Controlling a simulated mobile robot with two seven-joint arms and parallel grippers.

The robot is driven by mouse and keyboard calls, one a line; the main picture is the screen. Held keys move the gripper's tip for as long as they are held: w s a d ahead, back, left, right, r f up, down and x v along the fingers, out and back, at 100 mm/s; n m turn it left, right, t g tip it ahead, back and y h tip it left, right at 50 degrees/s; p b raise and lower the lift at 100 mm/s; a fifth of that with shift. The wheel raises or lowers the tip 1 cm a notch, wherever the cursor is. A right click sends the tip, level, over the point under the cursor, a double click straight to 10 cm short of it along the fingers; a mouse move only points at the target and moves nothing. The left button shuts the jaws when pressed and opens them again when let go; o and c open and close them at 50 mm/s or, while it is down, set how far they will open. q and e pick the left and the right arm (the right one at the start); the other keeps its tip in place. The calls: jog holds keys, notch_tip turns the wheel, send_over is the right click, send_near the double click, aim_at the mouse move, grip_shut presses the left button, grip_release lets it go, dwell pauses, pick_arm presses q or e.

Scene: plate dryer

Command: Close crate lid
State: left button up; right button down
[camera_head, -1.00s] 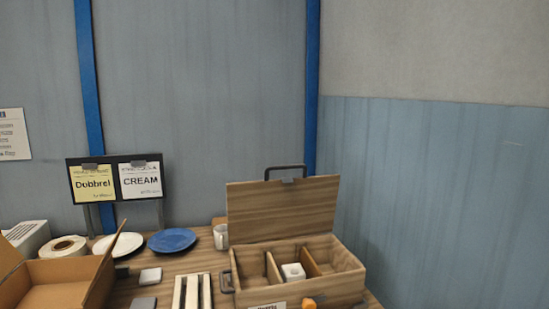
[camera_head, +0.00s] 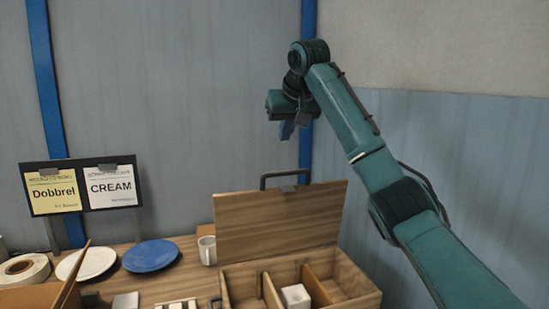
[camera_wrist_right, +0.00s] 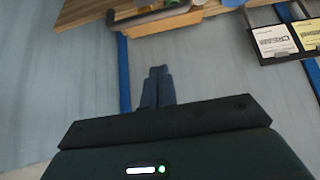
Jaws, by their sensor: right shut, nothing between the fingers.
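The wooden crate (camera_head: 368,299) stands on the table at the lower right of the head view, its front cut off by the frame. Its lid (camera_head: 275,226) stands open, upright at the back, with a dark handle (camera_head: 285,173) on its top edge. Dividers split the inside, and a white block (camera_head: 295,297) sits in a middle compartment. My right gripper (camera_head: 286,130) is shut and empty, up in the air above and behind the lid. My left gripper is not in view.
A white mug (camera_head: 207,250) stands just left of the lid. A blue plate (camera_head: 150,256), a white plate (camera_head: 86,263), a tape roll (camera_head: 22,270) and a sign stand (camera_head: 82,187) are further left. The wall (camera_head: 170,90) is close behind the table.

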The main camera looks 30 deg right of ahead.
pick_arm(q)
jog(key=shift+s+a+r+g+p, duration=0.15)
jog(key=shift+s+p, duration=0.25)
jog(key=shift+p, duration=0.25)
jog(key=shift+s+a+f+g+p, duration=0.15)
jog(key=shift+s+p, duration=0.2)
jog(key=shift+p, duration=0.3)
pick_arm(e)
jog(key=shift+w+d+f, duration=0.1)
jog(key=shift+w+f, duration=0.15)
jog(key=shift+f, duration=1.1)
jog(key=shift+w+d+f, duration=0.15)
jog(key=shift+w+f, duration=0.15)
jog(key=shift+f, duration=1)
jog(key=shift+w+d+f, duration=0.1)
jog(key=shift+w+f, duration=0.15)
jog(key=shift+f, duration=1.1)
